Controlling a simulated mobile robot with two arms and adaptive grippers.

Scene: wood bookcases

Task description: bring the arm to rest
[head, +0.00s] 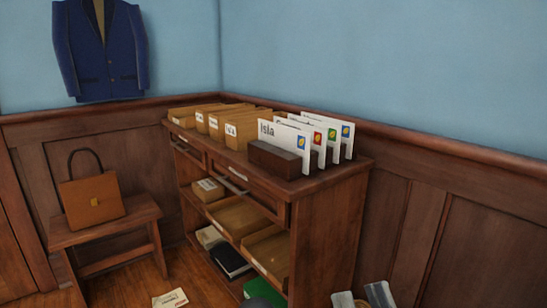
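My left gripper is not in view.
White envelopes (281,133) stand in a dark wooden holder (275,160) on the bookcase, beside several cardboard files (238,135). A brown bag (93,201) sits on a stool (104,223) at left. Papers (170,299) lie on the floor.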

